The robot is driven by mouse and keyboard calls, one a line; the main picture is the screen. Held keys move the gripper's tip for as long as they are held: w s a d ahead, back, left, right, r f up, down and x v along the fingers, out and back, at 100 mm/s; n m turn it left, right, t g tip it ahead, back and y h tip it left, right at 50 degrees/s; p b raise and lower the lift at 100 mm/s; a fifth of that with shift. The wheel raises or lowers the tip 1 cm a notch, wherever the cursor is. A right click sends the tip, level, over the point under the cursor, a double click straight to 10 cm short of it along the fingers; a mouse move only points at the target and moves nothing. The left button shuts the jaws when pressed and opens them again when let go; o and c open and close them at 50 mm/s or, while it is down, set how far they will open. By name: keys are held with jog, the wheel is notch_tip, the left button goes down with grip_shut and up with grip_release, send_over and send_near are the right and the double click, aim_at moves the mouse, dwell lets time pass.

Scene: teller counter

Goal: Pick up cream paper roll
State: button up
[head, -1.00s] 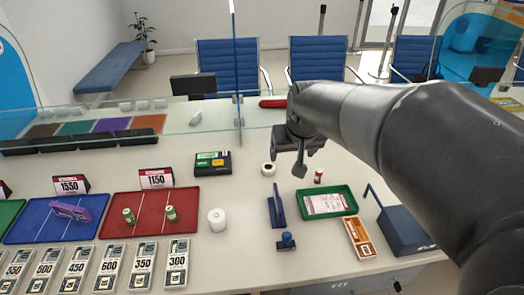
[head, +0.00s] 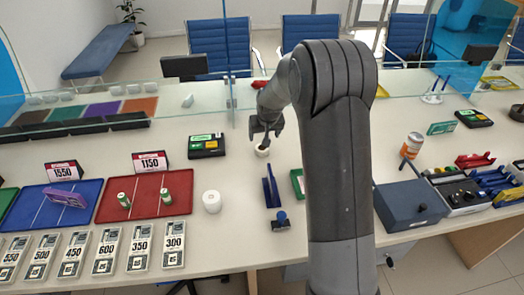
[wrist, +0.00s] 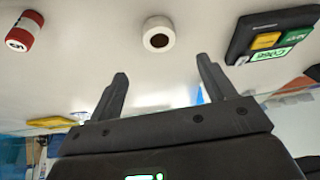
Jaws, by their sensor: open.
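A small cream paper roll with a brown core (wrist: 158,34) stands on the counter, seen just beyond my fingertips in the wrist view. In the head view the roll (head: 262,151) is partly covered by my gripper (head: 266,133). My gripper is open, its two fingers (wrist: 162,70) spread apart with nothing between them. The roll lines up roughly with the gap and looks apart from the fingers. A larger white roll (head: 212,201) stands to the left, nearer the front, beside the red tray.
A black device with green and yellow labels (head: 206,146) stands left of the roll. A red-and-white cylinder (wrist: 25,31) is on the other side in the wrist view. Glass screens run along the back.

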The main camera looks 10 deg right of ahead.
send_over(262, 148)
jog(key=s, duration=0.2)
notch_tip(262, 148, down, 5)
jog(key=shift+d, duration=0.1)
jog(key=shift+s+x, duration=0.15)
jog(key=shift+x, duration=1.2)
jog(key=shift+s+x, duration=0.1)
jog(key=shift+x, duration=1.25)
jog(key=c, duration=1)
jog(key=shift+c, duration=0.2)
jog(key=shift+r, duration=0.1)
